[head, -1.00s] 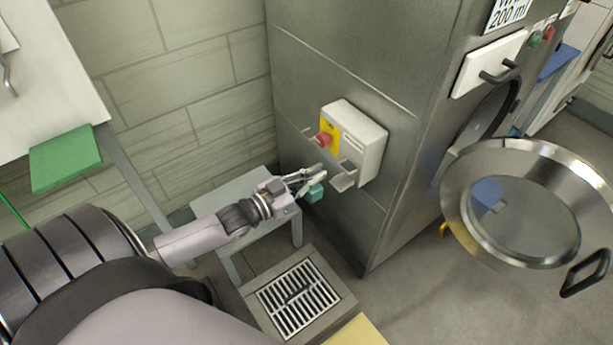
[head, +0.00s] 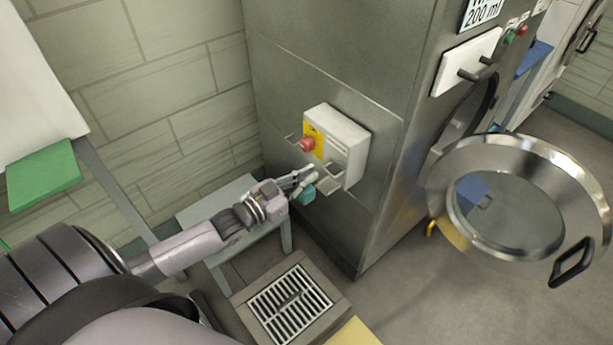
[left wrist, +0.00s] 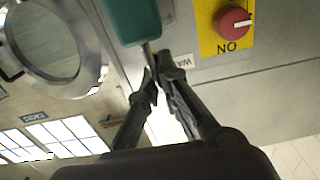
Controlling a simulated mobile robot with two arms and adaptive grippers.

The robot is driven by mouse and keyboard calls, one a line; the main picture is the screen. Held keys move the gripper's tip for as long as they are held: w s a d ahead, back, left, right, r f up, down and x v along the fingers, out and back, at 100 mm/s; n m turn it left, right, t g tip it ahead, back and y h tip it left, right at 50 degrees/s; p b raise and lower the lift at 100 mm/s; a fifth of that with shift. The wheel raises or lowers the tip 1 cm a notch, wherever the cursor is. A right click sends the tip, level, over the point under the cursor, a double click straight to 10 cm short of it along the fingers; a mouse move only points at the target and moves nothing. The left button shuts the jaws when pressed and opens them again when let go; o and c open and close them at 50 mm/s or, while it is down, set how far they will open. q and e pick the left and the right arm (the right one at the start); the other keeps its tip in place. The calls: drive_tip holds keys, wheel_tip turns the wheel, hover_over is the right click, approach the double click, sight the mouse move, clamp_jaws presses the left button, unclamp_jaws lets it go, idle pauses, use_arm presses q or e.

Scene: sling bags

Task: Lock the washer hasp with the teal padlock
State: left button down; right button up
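My left gripper (head: 306,178) is shut on the teal padlock (head: 306,196), which hangs just below the fingertips in the head view. In the left wrist view the padlock body (left wrist: 133,18) is at the top, cut off by the edge, with its grey shackle by the fingertips (left wrist: 162,72). A pale switch box (head: 345,138) with a red knob (head: 306,144) on a yellow plate is on the washer's side. A small grey bracket (head: 328,184), possibly the hasp, projects from the box, just right of the padlock. My right gripper is out of view.
The washer's round door (head: 515,200) stands open at the right. A grey stool or small table (head: 215,203) stands below my left arm, near a floor drain (head: 290,302).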

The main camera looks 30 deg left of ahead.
sight(338, 158)
use_arm(q)
drive_tip(key=shift+r+p, duration=0.1)
drive_tip(key=shift+p, duration=0.35)
idle(1.0)
drive_tip(key=shift+w+d, duration=0.1)
drive_tip(key=shift+w, duration=0.15)
drive_tip(key=shift+b+x, duration=1.15)
drive_tip(key=shift+x, duration=2.25)
drive_tip(key=shift+w, duration=0.1)
drive_tip(key=c, duration=2.3)
unclamp_jaws()
drive_tip(key=o, duration=0.6)
drive_tip(key=shift+f, duration=0.25)
drive_tip(key=o, duration=0.6)
